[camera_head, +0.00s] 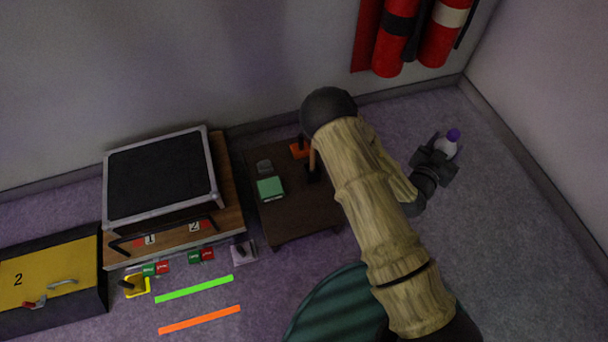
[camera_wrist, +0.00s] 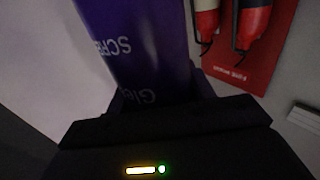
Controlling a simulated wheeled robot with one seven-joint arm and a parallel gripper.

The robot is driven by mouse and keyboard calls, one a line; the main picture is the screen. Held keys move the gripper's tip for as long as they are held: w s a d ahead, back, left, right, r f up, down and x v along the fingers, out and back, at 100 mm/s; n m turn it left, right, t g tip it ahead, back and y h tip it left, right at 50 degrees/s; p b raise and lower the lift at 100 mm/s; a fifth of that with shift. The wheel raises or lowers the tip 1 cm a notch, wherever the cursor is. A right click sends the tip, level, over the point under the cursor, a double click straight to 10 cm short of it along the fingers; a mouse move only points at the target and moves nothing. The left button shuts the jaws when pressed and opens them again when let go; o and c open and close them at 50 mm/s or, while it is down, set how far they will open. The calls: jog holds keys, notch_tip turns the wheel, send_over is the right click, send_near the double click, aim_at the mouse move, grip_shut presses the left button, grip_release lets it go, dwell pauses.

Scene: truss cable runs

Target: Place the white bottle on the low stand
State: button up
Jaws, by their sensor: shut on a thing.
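The white bottle (camera_head: 447,147) with a purple top is at the right in the head view, held over the bare floor. My gripper (camera_head: 438,156) is shut on it. In the wrist view a purple lettered surface (camera_wrist: 135,45), the bottle seen close up, rises from between the dark jaws; its white part is not clear there. A low dark brown stand (camera_head: 290,225) is left of my arm, apart from the bottle. My arm covers part of the stand's right side.
On the stand are a green box (camera_head: 270,188), a small grey item (camera_head: 264,166) and an orange-based item (camera_head: 299,151). A wooden bench with a black-topped case (camera_head: 160,180) stands left. Red extinguishers (camera_head: 395,38) hang on the back wall. Floor at right is clear.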

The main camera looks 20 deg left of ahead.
jog(key=shift+w, duration=0.25)
jog(key=shift+s, duration=0.15)
jog(key=s+a+f+n+y+b, duration=0.1)
jog(key=s+a+f+b, duration=0.3)
jog(key=a+f+b, duration=0.3)
jog(key=s+a+f+n+y+b, duration=0.1)
jog(key=s+a+f+b, duration=0.3)
jog(key=a, duration=1.2)
jog(key=s+a+f+n+y+b, duration=0.1)
jog(key=s+a+f+b, duration=0.3)
jog(key=a+f+b, duration=0.6)
notch_tip(320, 180, down, 3)
jog(key=a+y, duration=0.1)
jog(key=a, duration=0.1)
jog(key=shift+s+a+t+y, duration=0.15)
jog(key=shift+a+t+y, duration=0.2)
jog(key=shift+t+y, duration=0.05)
notch_tip(320, 180, down, 6)
jog(key=b, duration=0.4)
jog(key=shift+b, duration=0.35)
